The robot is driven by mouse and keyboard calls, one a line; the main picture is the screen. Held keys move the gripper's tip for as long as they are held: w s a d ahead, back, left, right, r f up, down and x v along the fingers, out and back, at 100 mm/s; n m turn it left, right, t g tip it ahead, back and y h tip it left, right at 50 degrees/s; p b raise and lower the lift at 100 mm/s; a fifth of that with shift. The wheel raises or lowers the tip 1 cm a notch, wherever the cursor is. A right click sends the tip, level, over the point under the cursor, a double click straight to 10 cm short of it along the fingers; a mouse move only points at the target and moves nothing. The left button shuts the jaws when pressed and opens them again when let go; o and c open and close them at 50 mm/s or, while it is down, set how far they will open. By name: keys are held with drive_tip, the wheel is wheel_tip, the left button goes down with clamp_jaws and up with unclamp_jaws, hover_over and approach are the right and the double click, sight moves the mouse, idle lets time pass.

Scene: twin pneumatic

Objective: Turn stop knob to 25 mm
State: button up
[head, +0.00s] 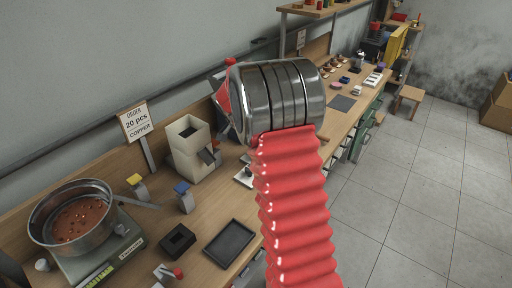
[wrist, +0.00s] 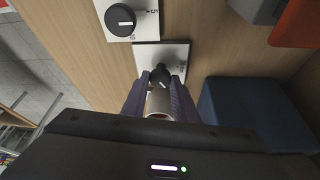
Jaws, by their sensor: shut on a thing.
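In the wrist view a small black knob (wrist: 160,74) with a pale pointer line sits on a white plate (wrist: 177,53). My gripper (wrist: 159,87) has its two dark purple fingers on either side of this knob and is shut on it. The markings on this plate are too small to read, so I cannot tell the setting. A larger black dial (wrist: 121,19) with a white line sits on a second white plate (wrist: 147,27) at the upper left. In the head view my arm hides the gripper and the knob.
A dark blue block (wrist: 256,112) stands close to the right of my gripper. In the head view the bench holds a pan of copper-coloured pieces (head: 75,219), a beige hopper (head: 191,148) and a black tray (head: 229,243). The tiled floor (head: 420,190) at right is largely clear.

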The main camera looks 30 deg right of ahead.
drive_tip(key=shift+w+a+m, duration=0.2)
drive_tip(key=shift+w+m, duration=0.05)
drive_tip(key=shift+m, duration=0.25)
drive_tip(key=o, duration=1)
drive_tip(key=shift+d, duration=0.1)
drive_tip(key=shift+s, duration=0.1)
drive_tip(key=v, duration=1.3)
drive_tip(key=shift+w+r, duration=0.3)
drive_tip(key=shift+r, duration=0.1)
